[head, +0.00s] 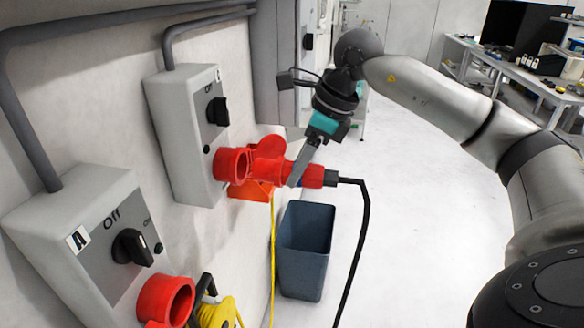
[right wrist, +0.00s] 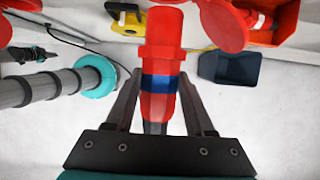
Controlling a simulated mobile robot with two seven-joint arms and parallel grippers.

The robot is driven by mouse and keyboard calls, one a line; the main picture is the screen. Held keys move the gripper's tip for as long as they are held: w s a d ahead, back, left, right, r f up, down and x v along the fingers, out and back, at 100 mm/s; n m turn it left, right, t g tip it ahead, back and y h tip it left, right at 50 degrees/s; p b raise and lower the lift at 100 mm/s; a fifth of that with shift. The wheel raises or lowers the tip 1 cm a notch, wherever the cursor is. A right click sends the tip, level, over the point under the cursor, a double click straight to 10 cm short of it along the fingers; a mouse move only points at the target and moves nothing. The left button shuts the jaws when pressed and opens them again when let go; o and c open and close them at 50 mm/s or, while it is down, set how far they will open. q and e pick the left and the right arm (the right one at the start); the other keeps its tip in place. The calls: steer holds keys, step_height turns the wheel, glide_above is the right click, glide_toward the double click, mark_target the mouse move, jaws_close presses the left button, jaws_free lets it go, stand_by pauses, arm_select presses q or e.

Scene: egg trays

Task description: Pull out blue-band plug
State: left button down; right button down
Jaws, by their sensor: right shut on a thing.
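The blue-band plug (head: 313,176) is red with a blue ring and a black cable (head: 362,230) hanging from its rear. In the head view the plug's front points left at the red socket (head: 232,164) on the far switch box (head: 190,125).
An orange holder (head: 252,190) is on the wall. A blue-grey bin (head: 305,250) stands below; the floor to its right is clear.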

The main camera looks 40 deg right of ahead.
mark_target(323, 170)
steer(key=shift+s+d+b, duration=1.4)
steer(key=shift+s+b, duration=0.25)
steer(key=shift+b, duration=0.15)
